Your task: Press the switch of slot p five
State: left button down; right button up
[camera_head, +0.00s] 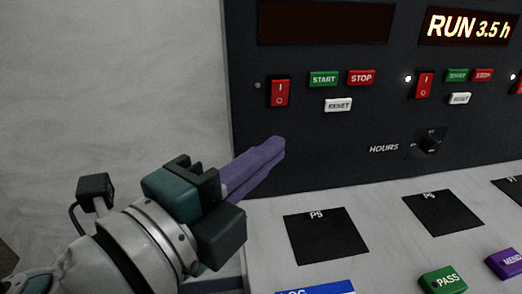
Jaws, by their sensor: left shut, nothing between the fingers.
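The red rocker switch (280,92) on the dark panel, above the pad marked P5 (326,238), has a dark lamp (257,85) on its left. The display (327,22) above it is blank. My left gripper (280,146) has purple fingers, which are shut and empty. In the picture the fingertips are a little below the switch and apart from it. My right gripper is not in view.
Green START (323,79), red STOP (361,77) and white RESET (338,105) buttons sit right of the switch. The neighbouring slot has a lit lamp, its own red switch (424,84) and a display (466,27) reading RUN 3.5 h. A HOURS knob (430,144) juts out.

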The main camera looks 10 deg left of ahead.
pick_arm(q)
jog(key=shift+f+b+v, duration=0.2)
jog(key=shift+b+v, duration=0.1)
jog(key=shift+v, duration=1.15)
jog(key=shift+f+b+v, duration=0.25)
jog(key=shift+b+v, duration=0.05)
jog(key=shift+v, duration=1.2)
jog(key=shift+w+a, duration=0.15)
